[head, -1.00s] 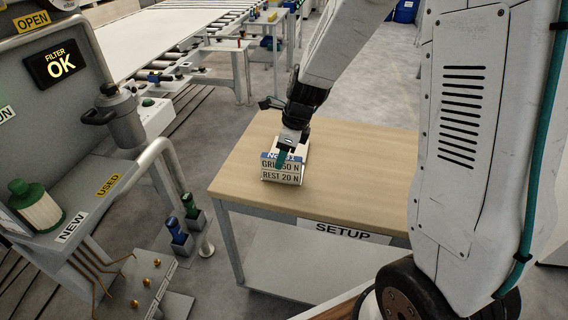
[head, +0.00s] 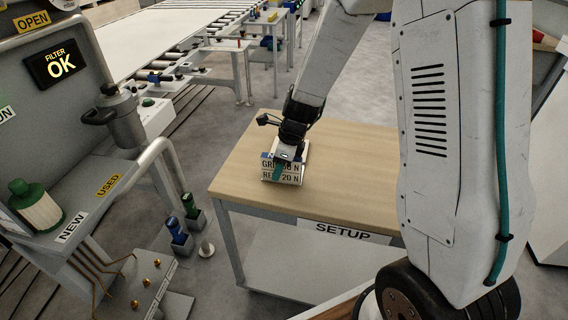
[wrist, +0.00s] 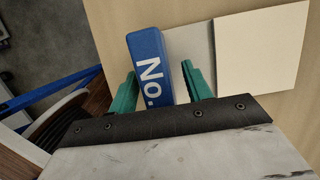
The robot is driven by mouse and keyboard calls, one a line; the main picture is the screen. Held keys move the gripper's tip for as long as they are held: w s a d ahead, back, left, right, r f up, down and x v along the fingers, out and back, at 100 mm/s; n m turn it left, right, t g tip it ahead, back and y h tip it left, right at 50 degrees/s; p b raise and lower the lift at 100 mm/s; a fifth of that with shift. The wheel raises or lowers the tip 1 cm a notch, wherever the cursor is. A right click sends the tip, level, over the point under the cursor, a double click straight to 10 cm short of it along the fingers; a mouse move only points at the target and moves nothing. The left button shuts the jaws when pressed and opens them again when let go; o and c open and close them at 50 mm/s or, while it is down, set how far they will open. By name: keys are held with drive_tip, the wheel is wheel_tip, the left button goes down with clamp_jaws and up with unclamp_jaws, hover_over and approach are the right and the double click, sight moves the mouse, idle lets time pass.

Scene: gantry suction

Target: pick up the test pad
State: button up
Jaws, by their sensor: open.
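The test pad appears to be the blue block marked "No." in the wrist view (wrist: 150,62); in the head view only a small blue strip (head: 265,155) of it shows beside my gripper. My gripper (head: 280,171) is low over the table, in front of the sign reading "GRIP" and "REST 20 N" (head: 293,180), and hides part of it. In the wrist view, the teal fingers of my gripper (wrist: 159,70) are open, one on each side of the blue block. A gap shows on the right; on the left the finger is very near the block, and contact is unclear.
The wooden SETUP table (head: 350,185) is otherwise clear. A pale plate (wrist: 262,48) lies to the right of the block in the wrist view. A grey filter station (head: 100,165) with a pipe rail stands left of the table. A conveyor (head: 165,35) runs behind.

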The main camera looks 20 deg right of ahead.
drive_tip(key=shift+f, duration=0.15)
drive_tip(key=shift+c, duration=0.3)
clamp_jaws()
